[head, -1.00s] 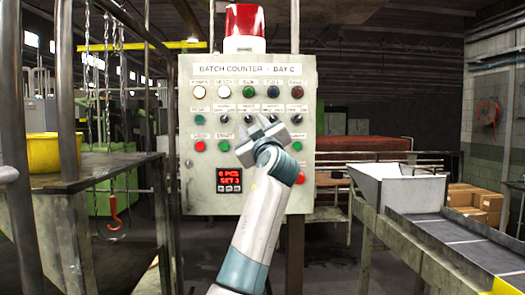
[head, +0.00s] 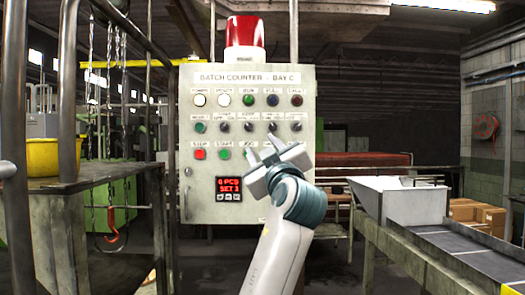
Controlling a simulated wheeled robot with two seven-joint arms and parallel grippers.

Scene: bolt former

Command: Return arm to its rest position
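My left gripper (head: 260,149) is in front of the lower middle of a grey control panel (head: 206,118) labelled "BATCH COUNTER - BAY C". Its two fingers point up and left, spread apart with nothing between them. It appears to stand clear of the panel face, toward me. My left arm (head: 275,252) comes up from the bottom of the view and, with the gripper, hides the panel's lower right part. A red digital display (head: 229,185) is lit just left of the gripper. My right gripper is not in view.
A red beacon (head: 245,33) tops the panel. A metal chute and conveyor (head: 455,247) stand at right, with cardboard boxes (head: 477,213) behind. At left are metal posts (head: 68,90), a bench with a yellow bucket (head: 42,160), and chains with a red hook (head: 113,240).

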